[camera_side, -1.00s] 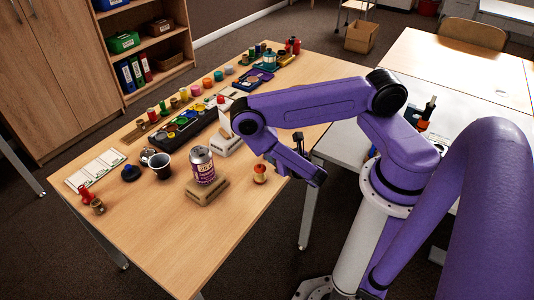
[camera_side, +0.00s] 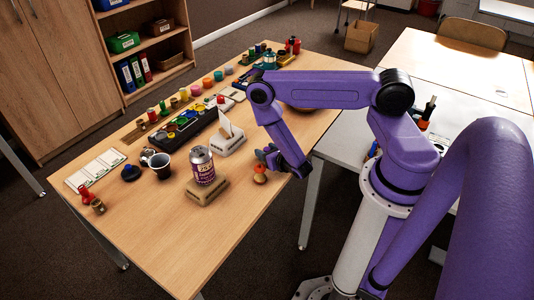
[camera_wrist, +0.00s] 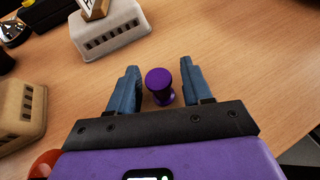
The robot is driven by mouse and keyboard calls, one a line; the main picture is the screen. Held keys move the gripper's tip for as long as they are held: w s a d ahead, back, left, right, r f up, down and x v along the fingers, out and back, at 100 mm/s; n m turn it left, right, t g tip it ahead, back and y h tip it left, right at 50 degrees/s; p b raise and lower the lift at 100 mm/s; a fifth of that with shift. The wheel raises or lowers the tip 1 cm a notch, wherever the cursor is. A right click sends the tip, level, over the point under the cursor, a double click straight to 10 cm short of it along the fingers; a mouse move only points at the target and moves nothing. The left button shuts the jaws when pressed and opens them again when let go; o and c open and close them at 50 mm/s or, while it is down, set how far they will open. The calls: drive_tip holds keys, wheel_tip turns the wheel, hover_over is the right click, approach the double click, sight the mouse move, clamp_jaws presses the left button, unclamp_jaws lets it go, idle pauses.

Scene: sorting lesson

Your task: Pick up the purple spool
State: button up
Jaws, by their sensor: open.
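The purple spool (camera_wrist: 160,84) stands on the wooden table in the wrist view, seen from above with its round top flange showing. My gripper (camera_wrist: 161,76) is open, with one blue-grey finger on each side of the spool and a gap on both sides. In the side view my gripper (camera_side: 266,157) is low over the table, just behind an orange spool (camera_side: 260,174). I cannot make out the purple spool there; the gripper seems to hide it. An orange-red edge (camera_wrist: 44,163), probably the orange spool, shows at the wrist view's lower left.
A purple can (camera_side: 202,166) stands on a beige block (camera_side: 207,191) left of my gripper. A pale slotted block (camera_side: 228,147) holding a white card is behind it. A paint tray (camera_side: 183,131) and jars lie farther back. The table's front right is clear.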

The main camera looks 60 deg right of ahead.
clamp_jaws()
drive_tip(key=shift+r, duration=0.1)
idle(0.3)
